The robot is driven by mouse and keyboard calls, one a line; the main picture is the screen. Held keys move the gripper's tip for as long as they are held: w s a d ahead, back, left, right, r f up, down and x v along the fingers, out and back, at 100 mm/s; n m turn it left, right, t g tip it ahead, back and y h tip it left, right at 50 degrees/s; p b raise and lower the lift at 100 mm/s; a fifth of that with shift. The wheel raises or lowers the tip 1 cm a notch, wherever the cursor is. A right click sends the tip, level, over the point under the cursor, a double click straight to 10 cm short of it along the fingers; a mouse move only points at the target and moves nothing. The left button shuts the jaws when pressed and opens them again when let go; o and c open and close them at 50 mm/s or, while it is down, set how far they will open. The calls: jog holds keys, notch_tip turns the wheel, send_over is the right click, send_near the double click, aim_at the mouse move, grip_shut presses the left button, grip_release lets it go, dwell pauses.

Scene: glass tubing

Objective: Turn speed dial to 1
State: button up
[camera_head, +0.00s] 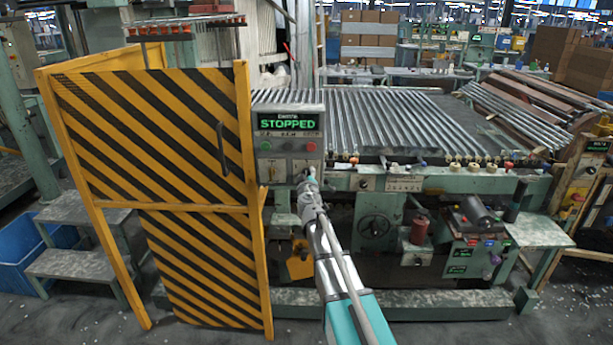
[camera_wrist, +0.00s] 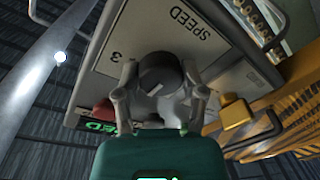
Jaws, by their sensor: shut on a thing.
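The speed dial (camera_wrist: 157,66) is a dark round knob on a grey panel. The label "SPEED" and the figure "3" show upside down beside it in the wrist view. My gripper (camera_wrist: 160,88) is shut on the dial, with one finger on each side of it. The dial's pointer cannot be made out. In the head view my gripper (camera_head: 308,186) reaches the lower right of the control panel (camera_head: 263,168) and hides the dial there. A green display (camera_head: 287,124) above the panel's buttons reads "STOPPED".
A yellow-and-black striped gate (camera_head: 160,140) stands just left of the panel. A roller bed with glass tubes (camera_head: 370,115) lies behind and to the right. A yellow part (camera_wrist: 236,113) is close to my gripper in the wrist view. Floor is open in front.

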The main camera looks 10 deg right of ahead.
jog(key=shift+n, duration=0.5)
jog(key=n+p, duration=0.1)
jog(key=n, duration=0.3)
jog(key=shift+n+g, duration=0.3)
jog(key=shift+n, duration=0.1)
jog(key=n, duration=0.5)
jog(key=shift+n+h, duration=0.3)
jog(key=o, duration=1.1)
jog(key=shift+o, duration=0.2)
